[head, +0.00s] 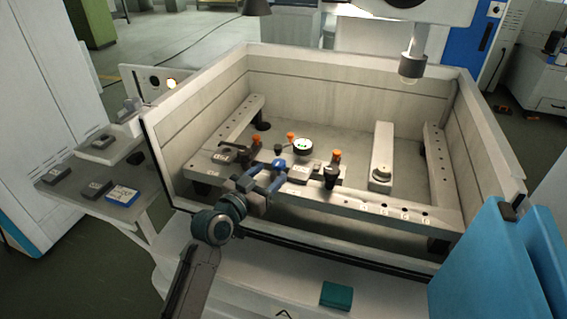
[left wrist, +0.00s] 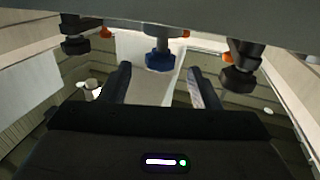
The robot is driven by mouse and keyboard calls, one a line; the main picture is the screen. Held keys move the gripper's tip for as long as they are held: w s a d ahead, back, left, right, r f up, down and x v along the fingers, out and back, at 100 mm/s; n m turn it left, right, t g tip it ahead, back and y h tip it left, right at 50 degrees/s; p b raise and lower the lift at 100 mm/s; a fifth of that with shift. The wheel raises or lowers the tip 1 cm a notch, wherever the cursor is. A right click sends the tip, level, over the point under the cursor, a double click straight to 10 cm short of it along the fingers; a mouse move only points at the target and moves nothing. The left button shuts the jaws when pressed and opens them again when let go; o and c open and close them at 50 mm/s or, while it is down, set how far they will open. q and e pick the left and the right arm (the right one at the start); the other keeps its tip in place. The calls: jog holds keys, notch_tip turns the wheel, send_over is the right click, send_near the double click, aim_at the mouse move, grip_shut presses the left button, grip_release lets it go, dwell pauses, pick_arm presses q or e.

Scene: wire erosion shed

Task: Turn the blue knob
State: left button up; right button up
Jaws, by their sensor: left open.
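The blue knob (head: 279,164) sits on the rail across the front of the tank, among black and orange fittings. In the left wrist view the blue knob (left wrist: 159,61) shows ahead, between and just beyond the two fingertips. My left gripper (head: 270,179) reaches in from the front, fingers pointing at the knob; it is open, with a gap between its fingers in the left wrist view (left wrist: 160,80). I cannot tell whether a finger touches the knob. My right gripper is not in view.
A round dial (head: 302,146) is behind. The tank wall (head: 340,72) encloses the rail. Small grey and blue blocks (head: 122,195) lie on a side shelf.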

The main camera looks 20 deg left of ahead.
aim_at(283, 162)
pick_arm(q)
jog(key=b+x, duration=0.1)
jog(key=x, duration=0.6)
jog(key=shift+f, duration=0.15)
